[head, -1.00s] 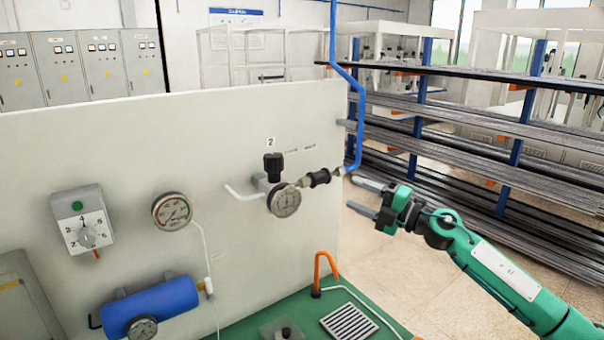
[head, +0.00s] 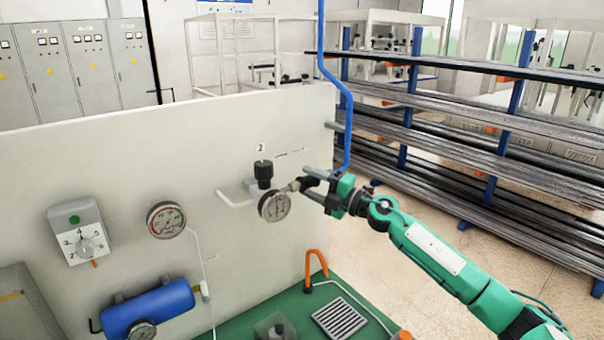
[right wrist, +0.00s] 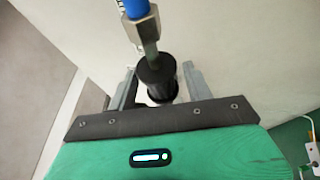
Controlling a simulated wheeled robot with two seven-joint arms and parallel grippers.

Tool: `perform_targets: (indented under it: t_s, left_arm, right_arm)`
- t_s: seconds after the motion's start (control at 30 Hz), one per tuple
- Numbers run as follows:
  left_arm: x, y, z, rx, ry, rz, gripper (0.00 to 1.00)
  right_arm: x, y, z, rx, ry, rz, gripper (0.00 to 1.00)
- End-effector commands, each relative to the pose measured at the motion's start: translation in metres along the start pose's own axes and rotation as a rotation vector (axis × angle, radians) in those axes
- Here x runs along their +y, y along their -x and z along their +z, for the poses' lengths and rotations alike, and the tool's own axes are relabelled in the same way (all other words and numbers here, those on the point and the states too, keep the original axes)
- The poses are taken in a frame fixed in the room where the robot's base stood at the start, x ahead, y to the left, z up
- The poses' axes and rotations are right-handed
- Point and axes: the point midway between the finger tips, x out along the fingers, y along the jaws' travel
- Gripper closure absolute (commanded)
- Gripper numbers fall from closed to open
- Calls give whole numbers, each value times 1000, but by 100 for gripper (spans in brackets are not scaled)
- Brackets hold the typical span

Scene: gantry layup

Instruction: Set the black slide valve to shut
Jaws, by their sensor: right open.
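The black slide valve (head: 307,183) is a short dark sleeve in the line between the round gauge with a black knob and the blue pipe on the white panel. My right gripper (head: 316,186) is at it, coming from the right, and partly hides it. In the right wrist view the black sleeve (right wrist: 157,78) sits between the two open grey fingers, with gaps showing on both sides. A metal fitting with a blue pipe end is above it. My left gripper is not in view.
A gauge (head: 274,206) and black knob (head: 263,174) sit just left of the valve. The blue pipe (head: 347,130) rises close behind the gripper. Below are an orange hook-shaped pipe (head: 316,264) and a green bench top (head: 291,309). A rack of bars (head: 470,140) stands behind at right.

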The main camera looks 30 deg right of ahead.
Motion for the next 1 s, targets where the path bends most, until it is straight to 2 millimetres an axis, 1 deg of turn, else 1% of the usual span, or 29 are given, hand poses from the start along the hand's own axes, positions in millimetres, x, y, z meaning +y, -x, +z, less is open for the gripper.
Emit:
perform_targets:
  t_s: [0.03,0.23,0.4,0.63,0.77,0.8,0.9,1.0]
  left_arm:
    - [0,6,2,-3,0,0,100]
    - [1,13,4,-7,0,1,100]
    - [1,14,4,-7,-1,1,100]
    - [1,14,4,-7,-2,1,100]
    - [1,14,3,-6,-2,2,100]
    - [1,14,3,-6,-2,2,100]
    - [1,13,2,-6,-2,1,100]
    - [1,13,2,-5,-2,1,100]
  right_arm:
    - [4,-7,1,-1,-2,2,49]
    - [2,-24,0,-1,-2,1,49]
    - [0,-28,0,0,-1,0,49]
    - [0,-28,0,0,0,-1,49]
    - [0,-28,0,0,0,0,74]
    - [0,-28,0,0,0,0,82]
    - [0,-28,0,0,0,0,100]
    - [-1,-28,0,0,0,-1,100]
